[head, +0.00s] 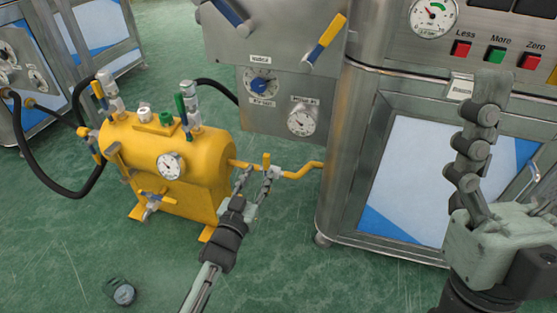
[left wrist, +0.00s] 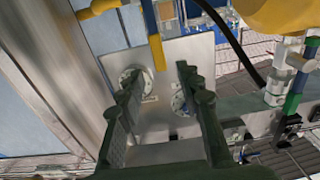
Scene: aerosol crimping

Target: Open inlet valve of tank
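The yellow tank (head: 205,155) stands on the floor at left centre in the head view, with a gauge (head: 171,165) on its front. A yellow pipe (head: 305,171) runs from its right side to the steel machine. A valve lever (head: 266,159) with a yellow end stands on this pipe. My left gripper (head: 258,174) is open at the lever. In the left wrist view the blue and yellow lever (left wrist: 155,42) shows between the spread fingers, near their tips; I cannot tell whether they touch it. My right gripper (head: 482,125) is raised at the right, seen edge-on, away from the tank.
The steel machine (head: 337,160) stands close to the right of the pipe, with a blue knob (head: 261,86) and gauges. Black hoses (head: 75,190) run behind and left of the tank. A small dark round object (head: 123,292) lies on the green floor. The front floor is mostly clear.

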